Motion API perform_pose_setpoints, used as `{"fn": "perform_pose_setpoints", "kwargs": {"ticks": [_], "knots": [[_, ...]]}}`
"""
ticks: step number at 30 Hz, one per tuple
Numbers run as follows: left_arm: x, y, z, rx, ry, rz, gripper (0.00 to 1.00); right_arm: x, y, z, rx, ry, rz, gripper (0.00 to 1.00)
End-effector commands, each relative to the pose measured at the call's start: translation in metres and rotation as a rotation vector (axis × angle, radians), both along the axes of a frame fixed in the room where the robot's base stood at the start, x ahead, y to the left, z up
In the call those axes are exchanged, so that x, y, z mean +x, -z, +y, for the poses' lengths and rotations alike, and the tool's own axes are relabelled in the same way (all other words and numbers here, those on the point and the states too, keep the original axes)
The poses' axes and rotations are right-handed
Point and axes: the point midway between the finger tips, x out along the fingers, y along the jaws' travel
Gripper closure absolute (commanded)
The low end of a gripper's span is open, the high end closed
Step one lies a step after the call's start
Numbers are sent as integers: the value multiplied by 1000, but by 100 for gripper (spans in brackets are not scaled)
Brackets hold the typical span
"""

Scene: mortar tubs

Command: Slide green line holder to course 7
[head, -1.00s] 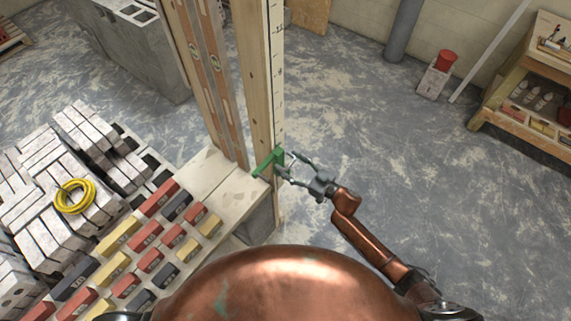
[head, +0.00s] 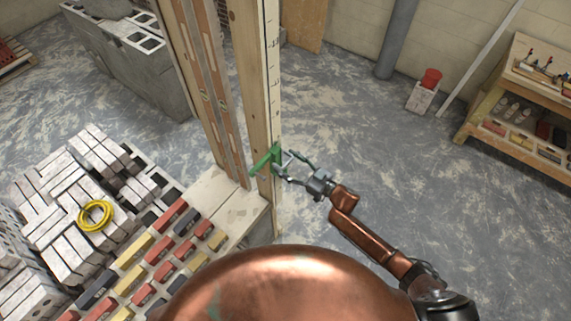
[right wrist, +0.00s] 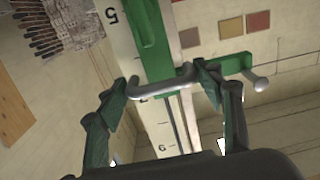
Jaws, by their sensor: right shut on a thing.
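The green line holder (head: 267,159) sits on the upright wooden pole (head: 254,95), which has a white scale strip with black marks. My right gripper (head: 283,167) is shut on the holder from its right side. In the right wrist view the fingers (right wrist: 171,82) close around the grey metal handle of the green holder (right wrist: 151,38). A 5 shows on the white scale (right wrist: 118,42) beside the holder. Another digit is partly hidden by the handle, and a 6 or 9 shows below it. My left gripper is not in view.
A bench (head: 240,212) with rows of coloured blocks (head: 158,250) stands at the pole's foot. A stack of grey bricks (head: 65,225) carries a yellow coil (head: 95,215). A wooden shelf (head: 520,100) stands far right.

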Motion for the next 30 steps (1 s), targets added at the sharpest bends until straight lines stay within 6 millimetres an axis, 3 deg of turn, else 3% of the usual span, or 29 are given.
{"fn": "perform_pose_setpoints", "kwargs": {"ticks": [3,16,17,20,30], "knots": [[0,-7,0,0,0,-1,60,4,-10,-5,-3,8,-3,82],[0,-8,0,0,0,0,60,3,-10,-5,-3,8,-2,82],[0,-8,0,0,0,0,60,3,-10,-5,-3,8,-2,38],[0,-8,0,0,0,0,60,3,-10,-4,-3,7,-2,32],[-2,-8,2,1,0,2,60,-3,-8,-7,-4,3,0,32]]}}
